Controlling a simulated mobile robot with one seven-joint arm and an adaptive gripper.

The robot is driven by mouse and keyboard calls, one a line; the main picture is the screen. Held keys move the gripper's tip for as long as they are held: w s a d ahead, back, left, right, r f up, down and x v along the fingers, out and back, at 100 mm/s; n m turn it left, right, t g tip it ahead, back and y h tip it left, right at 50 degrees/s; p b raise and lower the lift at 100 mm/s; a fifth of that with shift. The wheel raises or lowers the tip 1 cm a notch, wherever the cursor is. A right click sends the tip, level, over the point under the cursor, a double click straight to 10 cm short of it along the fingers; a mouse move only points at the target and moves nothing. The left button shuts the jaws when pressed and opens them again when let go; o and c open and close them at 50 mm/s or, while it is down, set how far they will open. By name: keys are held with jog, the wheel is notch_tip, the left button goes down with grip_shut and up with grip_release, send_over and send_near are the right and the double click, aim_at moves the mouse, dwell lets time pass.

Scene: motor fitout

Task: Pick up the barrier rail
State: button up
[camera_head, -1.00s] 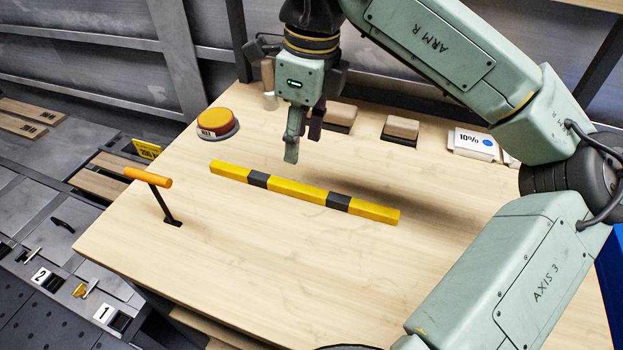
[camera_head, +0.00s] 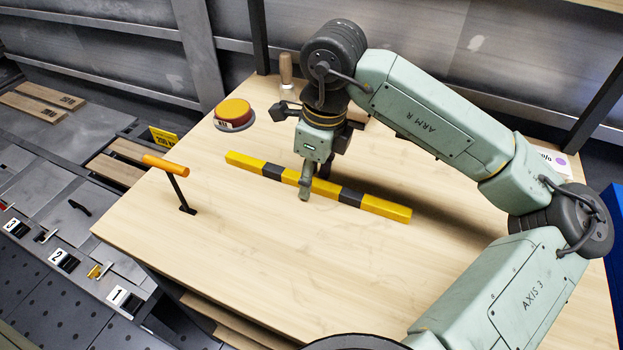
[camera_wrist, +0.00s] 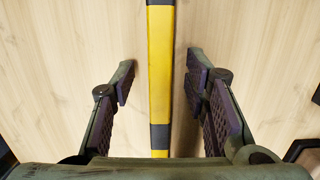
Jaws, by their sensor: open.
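The barrier rail (camera_head: 382,207) is a long yellow bar with black bands. It lies flat on the wooden table, running from upper left to lower right in the head view. My gripper (camera_head: 312,189) is lowered over the rail's middle and hides part of it. In the wrist view the rail (camera_wrist: 161,70) runs up the picture between the two fingers. My gripper (camera_wrist: 160,82) is open there, with a gap between the rail and each finger. I cannot tell how far the fingertips are above the table.
A round orange button (camera_head: 234,112) sits at the table's back left. A lever with an orange handle (camera_head: 166,165) stands at the left edge. The front of the wooden table (camera_head: 270,270) is clear.

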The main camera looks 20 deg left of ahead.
jog(key=shift+f, duration=0.1)
jog(key=shift+c, duration=0.2)
grip_shut()
dwell(0.5)
